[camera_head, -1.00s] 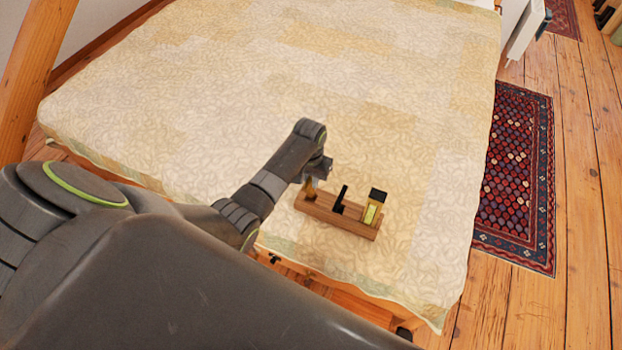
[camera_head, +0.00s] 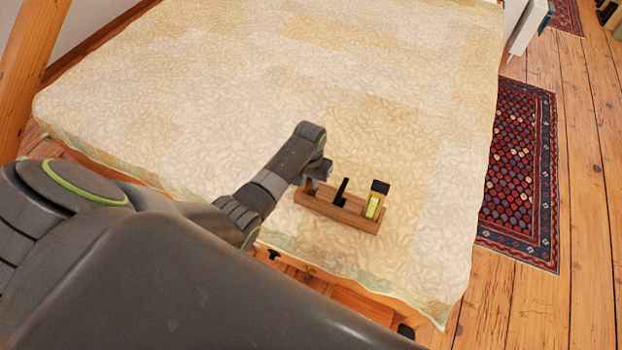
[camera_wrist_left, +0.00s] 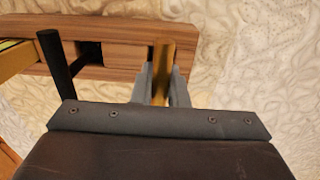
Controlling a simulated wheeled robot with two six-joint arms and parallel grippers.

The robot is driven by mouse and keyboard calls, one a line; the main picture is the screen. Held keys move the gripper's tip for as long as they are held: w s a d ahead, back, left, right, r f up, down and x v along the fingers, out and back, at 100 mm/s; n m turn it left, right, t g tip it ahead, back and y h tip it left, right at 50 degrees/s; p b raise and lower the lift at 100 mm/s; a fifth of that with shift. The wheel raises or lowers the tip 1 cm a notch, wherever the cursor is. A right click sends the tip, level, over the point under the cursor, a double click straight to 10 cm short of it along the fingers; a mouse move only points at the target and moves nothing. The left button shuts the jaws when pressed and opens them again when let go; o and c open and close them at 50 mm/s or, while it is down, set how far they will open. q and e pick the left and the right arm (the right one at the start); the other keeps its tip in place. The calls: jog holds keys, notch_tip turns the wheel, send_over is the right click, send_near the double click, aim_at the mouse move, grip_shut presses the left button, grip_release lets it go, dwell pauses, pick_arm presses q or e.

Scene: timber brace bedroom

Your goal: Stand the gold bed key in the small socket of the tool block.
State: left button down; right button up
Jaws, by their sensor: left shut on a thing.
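The wooden tool block (camera_head: 335,214) lies on the bed, and it also shows in the left wrist view (camera_wrist_left: 120,30). My left gripper (camera_wrist_left: 160,88) is over the block's left end in the head view, shut on the gold bed key (camera_wrist_left: 162,58). The key's far end overlaps the block in the wrist view; whether it sits in a socket I cannot tell. A dark square opening (camera_wrist_left: 90,52) shows in the block beside the key. My right gripper is not in view.
A black upright tool (camera_head: 341,193) and a yellow piece with a black top (camera_head: 377,200) stand in the block. The pale quilted bed (camera_head: 230,80) around it is clear. A patterned rug (camera_head: 520,160) lies on the floor at right.

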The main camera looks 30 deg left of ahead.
pick_arm(q)
jog(key=c, duration=1.3)
grip_release()
jog(key=shift+c, duration=0.2)
notch_tip(320, 180, up, 17)
jog(key=shift+a+r+p, duration=0.2)
jog(key=shift+p, duration=0.25)
jog(key=shift+s, duration=0.1)
